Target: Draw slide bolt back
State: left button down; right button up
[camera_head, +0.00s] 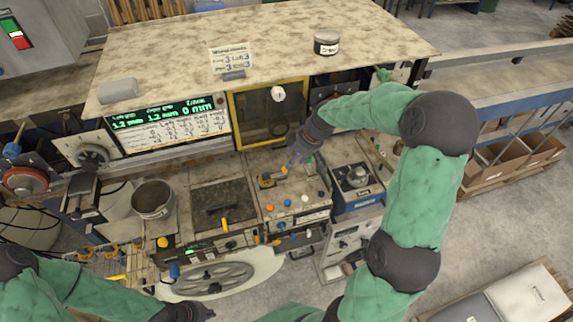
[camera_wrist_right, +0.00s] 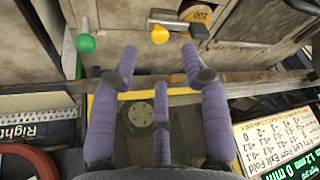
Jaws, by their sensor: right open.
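A yellow knob (camera_wrist_right: 160,34) on a short silver bar, which looks like the slide bolt, shows in the right wrist view. In the head view a small yellow knob (camera_head: 284,170) shows just below my right gripper (camera_head: 292,160). In the wrist view my right gripper (camera_wrist_right: 158,52) has its purple fingers spread and empty. The knob appears just beyond the fingertips, between the two outer ones, with no visible contact. My left gripper (camera_head: 192,311) is dark and low at the bottom edge of the head view, away from the bolt; its fingers are unclear.
A yellow-framed window panel (camera_head: 233,120) stands behind the right gripper. A green knob (camera_wrist_right: 85,43) is left of the fingers in the wrist view. A metal pot (camera_head: 153,199), a large handwheel (camera_head: 208,279) and several coloured knobs lie left and below. The overhanging worktop (camera_head: 270,40) is above.

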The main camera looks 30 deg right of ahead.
jog(key=x, duration=0.7)
grip_shut()
